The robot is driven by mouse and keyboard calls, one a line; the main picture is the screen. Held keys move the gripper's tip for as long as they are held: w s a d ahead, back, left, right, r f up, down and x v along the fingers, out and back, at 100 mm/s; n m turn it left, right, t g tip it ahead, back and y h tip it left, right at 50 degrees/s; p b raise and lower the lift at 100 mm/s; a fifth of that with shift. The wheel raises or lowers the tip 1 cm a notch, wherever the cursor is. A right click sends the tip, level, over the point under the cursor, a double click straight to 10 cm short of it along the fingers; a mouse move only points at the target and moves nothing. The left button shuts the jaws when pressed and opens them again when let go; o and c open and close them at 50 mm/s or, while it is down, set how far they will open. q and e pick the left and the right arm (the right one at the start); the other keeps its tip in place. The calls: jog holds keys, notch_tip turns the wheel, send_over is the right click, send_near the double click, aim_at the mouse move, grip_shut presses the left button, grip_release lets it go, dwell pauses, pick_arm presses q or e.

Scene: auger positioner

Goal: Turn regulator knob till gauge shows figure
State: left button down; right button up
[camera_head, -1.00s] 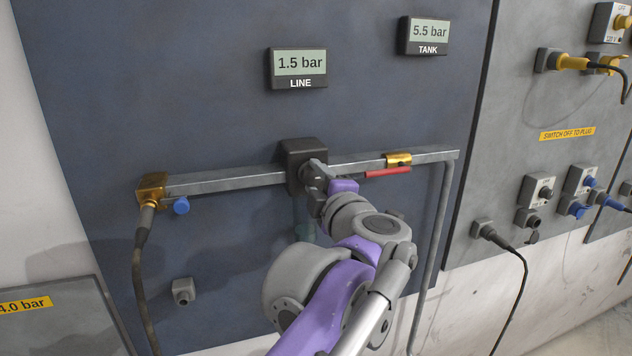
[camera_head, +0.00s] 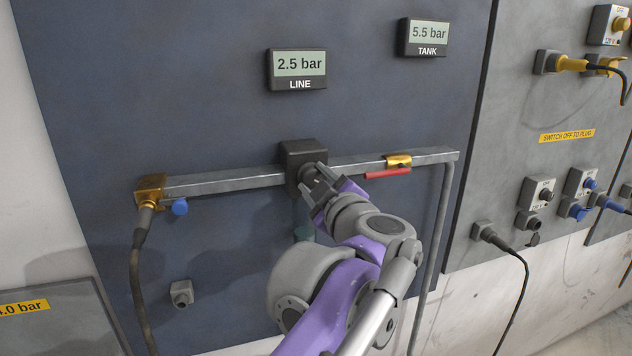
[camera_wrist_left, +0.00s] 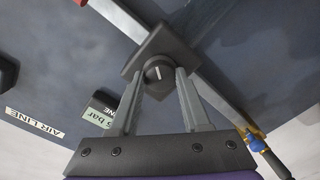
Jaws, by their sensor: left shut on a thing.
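The dark regulator block (camera_head: 302,152) sits on the grey pipe. Its round black knob with a white mark (camera_wrist_left: 157,70) shows in the left wrist view. My left gripper (camera_head: 314,181) is shut on the knob, one finger on each side. The fingers and wrist partly hide the knob in the head view. The LINE gauge (camera_head: 299,66) reads 2.5 bar. The TANK gauge (camera_head: 427,36) reads 5.5 bar. A yellow label (camera_head: 22,308) at the lower left ends in "0 bar", its left part cut off by the picture edge. My right gripper is in neither view.
A metal pipe (camera_head: 225,183) runs across the blue panel. It carries a brass valve with a red handle (camera_head: 388,174) to the right and a brass fitting with a hose (camera_head: 150,188) to the left. Sockets and cables fill the grey panel (camera_head: 520,150) at the right.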

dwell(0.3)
pick_arm(q)
jog(key=shift+c, duration=1.8)
grip_release()
jog(key=shift+w, duration=0.1)
jog(key=b+v, duration=0.1)
jog(key=v, duration=1)
